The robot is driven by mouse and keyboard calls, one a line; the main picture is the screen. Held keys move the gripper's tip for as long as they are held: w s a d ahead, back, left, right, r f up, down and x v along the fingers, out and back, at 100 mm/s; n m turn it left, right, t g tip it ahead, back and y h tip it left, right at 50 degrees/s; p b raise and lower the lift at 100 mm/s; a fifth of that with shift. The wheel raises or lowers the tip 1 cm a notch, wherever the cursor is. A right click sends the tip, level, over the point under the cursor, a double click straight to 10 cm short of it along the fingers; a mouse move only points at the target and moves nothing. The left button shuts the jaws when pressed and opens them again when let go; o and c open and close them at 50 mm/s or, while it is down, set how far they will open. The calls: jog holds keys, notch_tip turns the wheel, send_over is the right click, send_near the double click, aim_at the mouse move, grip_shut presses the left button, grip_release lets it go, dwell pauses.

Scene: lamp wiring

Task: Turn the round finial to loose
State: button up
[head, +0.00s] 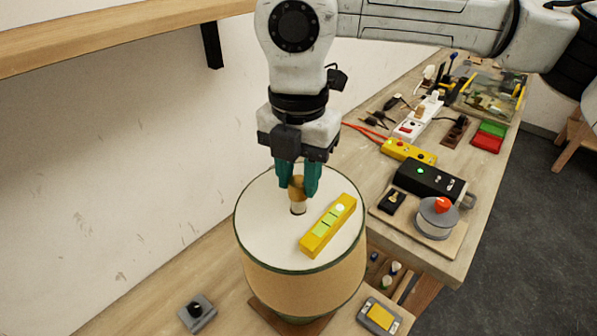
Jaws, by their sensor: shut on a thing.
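The round finial (297,186) is a small brass-coloured knob on top of the lamp shade. It stands upright on a short pale stem near the middle of the shade's top. My gripper (298,183) comes down from above with teal fingers. It is shut on the finial, one finger on each side, and partly hides it. The lamp shade (300,280) is a tan drum with a white top and dark green rims. A yellow level (328,226) with a green window lies on the shade's top, right of the finial.
A grey dial (197,312) and a yellow switch (380,316) sit low on the bench. A black box (428,180), a red-topped round device (438,215) and a white power strip (418,118) stand on the right. A wooden shelf (60,40) juts out at upper left.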

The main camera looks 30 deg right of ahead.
jog(key=shift+f+b, duration=0.1)
jog(key=shift+b, duration=0.25)
jog(key=shift+c, duration=0.2)
jog(key=n+b, duration=0.2)
jog(key=n, duration=0.1)
jog(key=shift+f+b, duration=0.1)
jog(key=shift+b, duration=0.25)
jog(key=n+b, duration=0.3)
jog(key=n, duration=0.2)
jog(key=n+b, duration=0.1)
jog(key=n, duration=0.7)
jog(key=n+b, duration=0.1)
jog(key=shift+r+n, duration=0.25)
jog(key=shift+n, duration=0.05)
jog(key=o, duration=1.1)
jog(key=shift+c, duration=0.2)
